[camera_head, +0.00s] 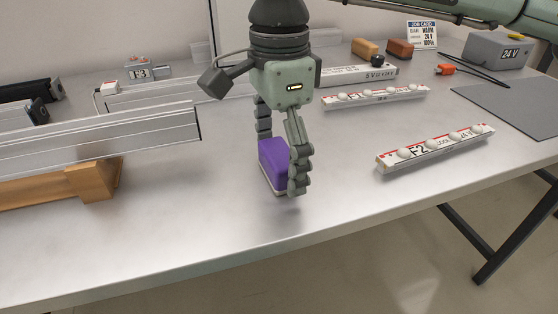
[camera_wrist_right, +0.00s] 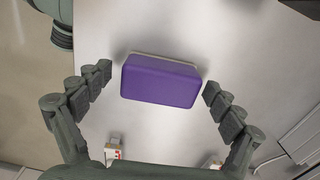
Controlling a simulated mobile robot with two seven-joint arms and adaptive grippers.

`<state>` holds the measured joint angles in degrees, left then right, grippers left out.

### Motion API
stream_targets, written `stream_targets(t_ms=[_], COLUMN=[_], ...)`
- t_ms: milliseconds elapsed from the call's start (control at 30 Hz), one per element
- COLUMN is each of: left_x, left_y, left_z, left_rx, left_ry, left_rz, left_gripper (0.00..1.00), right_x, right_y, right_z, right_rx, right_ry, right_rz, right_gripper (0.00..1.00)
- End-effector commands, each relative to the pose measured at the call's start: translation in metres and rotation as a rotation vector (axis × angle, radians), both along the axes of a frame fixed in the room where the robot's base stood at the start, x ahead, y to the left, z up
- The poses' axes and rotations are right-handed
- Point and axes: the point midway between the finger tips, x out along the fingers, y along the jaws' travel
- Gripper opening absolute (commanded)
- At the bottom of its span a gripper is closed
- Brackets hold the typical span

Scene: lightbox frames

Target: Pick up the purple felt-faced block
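The purple felt-faced block (camera_head: 272,164) is on the metal table, with a thin pale layer along its bottom edge. It also shows in the right wrist view (camera_wrist_right: 160,82), near the middle. My right gripper (camera_head: 281,166) points down over the block, with one finger on either side of it. In the right wrist view my right gripper (camera_wrist_right: 157,82) is open, and a narrow gap shows between each fingertip and the block's ends. In the head view the right finger hides part of the block. My left gripper is not in view.
White strips with round lamps (camera_head: 437,147) lie to the right, near a grey mat (camera_head: 510,103). A grey 24 V box (camera_head: 497,50) stands at the back right. The table front is clear.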

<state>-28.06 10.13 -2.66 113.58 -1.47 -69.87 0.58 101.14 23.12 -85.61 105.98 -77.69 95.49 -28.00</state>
Motion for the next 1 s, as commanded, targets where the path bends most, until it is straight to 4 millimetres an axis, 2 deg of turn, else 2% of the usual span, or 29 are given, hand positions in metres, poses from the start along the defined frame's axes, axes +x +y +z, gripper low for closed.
stream_targets(t_ms=[33, 433, 767, 867, 1000], left_x=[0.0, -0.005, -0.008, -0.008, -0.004], left_y=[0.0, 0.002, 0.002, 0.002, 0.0], left_z=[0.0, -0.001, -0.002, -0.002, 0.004], left_rx=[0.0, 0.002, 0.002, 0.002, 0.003], left_ry=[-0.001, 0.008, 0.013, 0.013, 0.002], left_rz=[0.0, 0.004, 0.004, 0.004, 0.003], left_gripper=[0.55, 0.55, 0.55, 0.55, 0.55], right_x=[0.0, 0.0, 0.0, 0.0, 0.001], right_y=[0.0, 0.0, 0.0, 0.001, 0.001], right_z=[0.0, 0.001, 0.005, 0.013, 0.033], right_rx=[0.0, 0.0, 0.0, 0.001, 0.002], right_ry=[0.0, 0.0, -0.001, -0.001, -0.003], right_rz=[0.0, 0.0, 0.0, 0.0, -0.001], right_gripper=[0.87, 0.39, 0.39, 0.39, 0.39])
